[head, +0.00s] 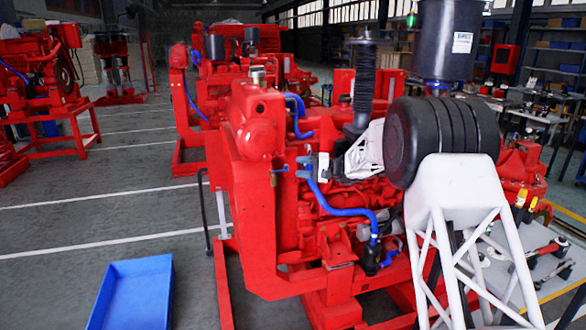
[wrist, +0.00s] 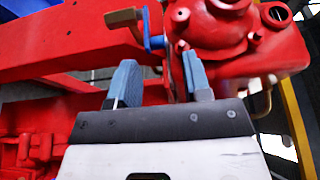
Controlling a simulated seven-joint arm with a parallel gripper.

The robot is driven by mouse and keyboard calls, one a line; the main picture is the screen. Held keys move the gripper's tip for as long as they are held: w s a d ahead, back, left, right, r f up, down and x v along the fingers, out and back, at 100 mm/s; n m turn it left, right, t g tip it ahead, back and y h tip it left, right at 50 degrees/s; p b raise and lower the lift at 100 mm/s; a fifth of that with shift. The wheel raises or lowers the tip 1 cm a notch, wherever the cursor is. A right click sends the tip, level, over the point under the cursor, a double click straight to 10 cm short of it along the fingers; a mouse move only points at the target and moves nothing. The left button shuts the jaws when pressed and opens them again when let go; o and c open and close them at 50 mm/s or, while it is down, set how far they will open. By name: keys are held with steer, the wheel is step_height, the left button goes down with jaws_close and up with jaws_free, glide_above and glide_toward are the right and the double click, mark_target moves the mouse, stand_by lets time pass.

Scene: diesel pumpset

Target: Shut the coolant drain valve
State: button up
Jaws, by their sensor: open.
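A small valve with a blue lever (wrist: 148,27) shows at the top centre of the wrist view, against the red engine. In the head view a small blue handle (head: 279,171) sticks out from the engine's left side, just left of my gripper (head: 304,167). In the wrist view my gripper (wrist: 159,74) is open, its two blue-grey fingers apart with nothing between their pads. The lever lies beyond the fingertips, and I see no clear contact. The right finger is close to the red engine housing.
The red engine (head: 255,130) has blue hoses (head: 340,207) right of and below my gripper. A red beam (wrist: 70,45) crosses the left of the wrist view. A blue tray (head: 132,292) lies on the floor, and a tool table (head: 540,268) stands at right.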

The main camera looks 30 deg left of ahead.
steer(key=shift+v, duration=1.05)
steer(key=s+d+r+m+t+h, duration=0.1)
steer(key=s+d+r+t+h, duration=0.2)
steer(key=s+d, duration=0.6)
steer(key=s+d+r+m+h, duration=0.15)
steer(key=s+d+r, duration=0.35)
steer(key=d, duration=0.8)
steer(key=s+d+r+t+h, duration=0.2)
steer(key=s+d+r+h, duration=0.15)
steer(key=s+d, duration=0.55)
steer(key=s+d+f+t+h, duration=0.1)
steer(key=s+d+f+h, duration=0.1)
steer(key=s+d, duration=0.8)
steer(key=s+d+f+m+t+h, duration=0.1)
steer(key=s+d+f+t+h, duration=0.1)
steer(key=s+d, duration=0.9)
steer(key=s+d+f+m+t+h, duration=0.1)
steer(key=s+d+f+h, duration=0.2)
steer(key=s+d, duration=0.8)
steer(key=shift+s+f+t+h, duration=0.3)
steer(key=shift+s+f+h, duration=0.05)
steer(key=shift+s+h, duration=0.55)
steer(key=shift+m, duration=0.25)
